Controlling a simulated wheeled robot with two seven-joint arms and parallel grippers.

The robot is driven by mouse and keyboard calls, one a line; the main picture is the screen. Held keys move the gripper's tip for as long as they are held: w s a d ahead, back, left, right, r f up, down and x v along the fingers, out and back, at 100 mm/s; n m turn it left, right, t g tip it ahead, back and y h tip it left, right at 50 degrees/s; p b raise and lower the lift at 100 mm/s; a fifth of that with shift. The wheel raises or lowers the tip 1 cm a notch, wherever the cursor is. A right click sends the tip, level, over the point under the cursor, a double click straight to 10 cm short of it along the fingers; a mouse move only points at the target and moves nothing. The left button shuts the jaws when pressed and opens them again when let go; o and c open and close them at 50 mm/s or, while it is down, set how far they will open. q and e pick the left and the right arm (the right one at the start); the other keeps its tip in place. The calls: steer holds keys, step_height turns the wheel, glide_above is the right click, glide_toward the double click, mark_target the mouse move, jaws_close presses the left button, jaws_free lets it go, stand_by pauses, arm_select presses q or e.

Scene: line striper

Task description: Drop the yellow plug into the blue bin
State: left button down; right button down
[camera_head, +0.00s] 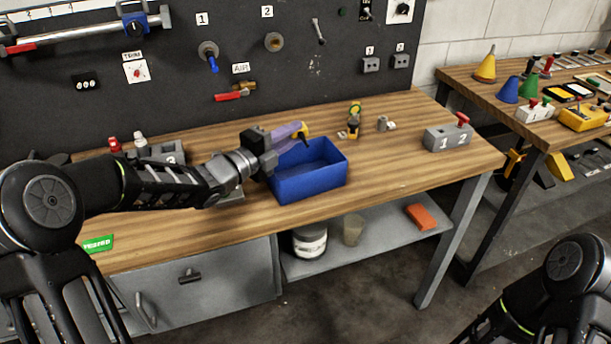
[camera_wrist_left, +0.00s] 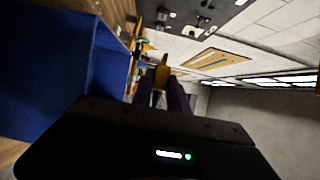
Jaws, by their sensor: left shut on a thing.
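The blue bin (camera_head: 310,182) stands on the wooden workbench, open at the top. Its blue wall also fills the left of the left wrist view (camera_wrist_left: 60,70). My left gripper (camera_head: 300,132) is at the bin's back left, above its rim. It is shut on the yellow plug (camera_head: 304,131), which pokes out past the purple fingers. The plug also shows between the fingertips in the left wrist view (camera_wrist_left: 162,72). The fingers hide part of the plug. My right arm shows at the bottom right, but its gripper is out of view.
A grey block marked 1 and 2 with a red knob (camera_head: 448,136) stands at the bench's right. A yellow and black item (camera_head: 354,120) and a small grey fitting (camera_head: 386,124) stand behind the bin. A dark pegboard rises along the back.

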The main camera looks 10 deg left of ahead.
arm_select(q)
steer(key=shift+f, duration=0.2)
steer(key=c, duration=1.2)
jaws_free()
steer(key=b+v, duration=0.1)
steer(key=v, duration=0.6)
steer(key=shift+s+a+b, duration=0.15)
steer(key=shift+s+b, duration=0.2)
steer(key=shift+s, duration=0.05)
